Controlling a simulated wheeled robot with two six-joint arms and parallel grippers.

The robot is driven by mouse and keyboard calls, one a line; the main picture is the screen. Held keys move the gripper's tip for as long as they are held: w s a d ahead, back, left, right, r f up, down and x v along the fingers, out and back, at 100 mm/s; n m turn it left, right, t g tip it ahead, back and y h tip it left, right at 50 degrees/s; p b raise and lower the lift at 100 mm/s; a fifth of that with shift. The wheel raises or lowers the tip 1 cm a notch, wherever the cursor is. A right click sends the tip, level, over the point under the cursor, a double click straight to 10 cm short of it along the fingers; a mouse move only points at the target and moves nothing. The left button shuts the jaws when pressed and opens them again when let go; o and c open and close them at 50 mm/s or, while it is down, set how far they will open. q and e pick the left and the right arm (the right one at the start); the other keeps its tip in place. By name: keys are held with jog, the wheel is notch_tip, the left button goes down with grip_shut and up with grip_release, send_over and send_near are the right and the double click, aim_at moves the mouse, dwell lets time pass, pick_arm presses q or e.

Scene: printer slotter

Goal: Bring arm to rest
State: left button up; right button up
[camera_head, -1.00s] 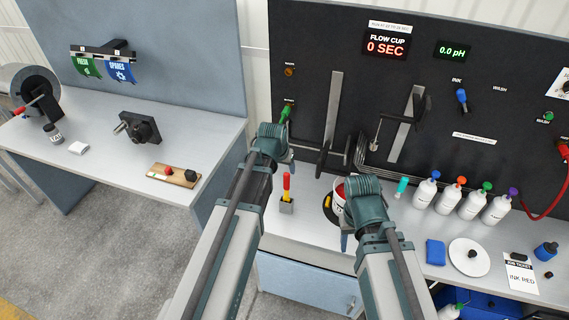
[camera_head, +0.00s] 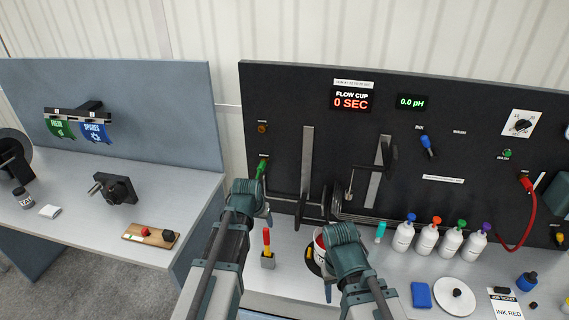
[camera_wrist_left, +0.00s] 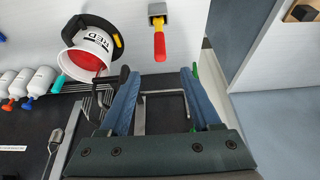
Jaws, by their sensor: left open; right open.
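My left gripper (camera_head: 264,215) is open and empty in front of the black panel, just below a green-handled lever (camera_head: 262,168). In the left wrist view its two blue-grey fingers (camera_wrist_left: 158,85) stand wide apart with nothing between them; a bit of green shows beside one finger. My right gripper (camera_head: 330,285) is mostly hidden behind its own wrist, in front of the white bucket (camera_head: 319,238). The bucket, labelled RED, shows fully in the left wrist view (camera_wrist_left: 88,42) with red inside.
A red-and-yellow-handled tool (camera_head: 267,242) stands in a small holder between my arms. Several white bottles (camera_head: 427,239) with coloured caps stand to the right. A blue block (camera_head: 421,295) and white disc (camera_head: 454,296) lie in front. A second bench (camera_head: 70,235) is at left.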

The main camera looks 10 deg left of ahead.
pick_arm(q)
jog(key=s+d+f+m+g+b, duration=0.1)
jog(key=s+d+f+g+b, duration=0.1)
jog(key=s+d+f+b, duration=0.4)
jog(key=s+d+f+m+g+y+b, duration=0.1)
jog(key=s+d+f+m+g+b, duration=0.1)
jog(key=s+d+f+b, duration=0.5)
jog(key=s+f+g+b, duration=0.1)
jog(key=s+f+b, duration=0.3)
jog(key=s+f, duration=0.2)
jog(key=shift+s+d+y, duration=0.25)
jog(key=shift+s+y, duration=0.05)
